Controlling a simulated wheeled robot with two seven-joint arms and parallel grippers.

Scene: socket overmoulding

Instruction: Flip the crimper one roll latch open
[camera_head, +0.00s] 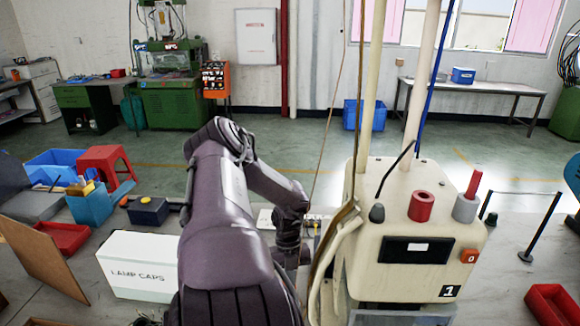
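The crimper (413,230), a cream machine marked "1", stands right of centre. Its top carries a red roll (422,206), a dark knob (377,213) and a grey knob with a red pin (466,207). A black panel and an orange "0" button are on the housing. I cannot tell which part is the roll latch. One arm of mine rises from the bottom, bends over and reaches down beside the crimper's left side. My other gripper is out of view.
A white "LAMP CAPS" box (138,266) is left of my arm. Blue bins (88,206), a red stool (105,166) and a red tray (62,238) are further left. Cream posts and hanging cables rise above the crimper. A red bin (553,304) is at lower right.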

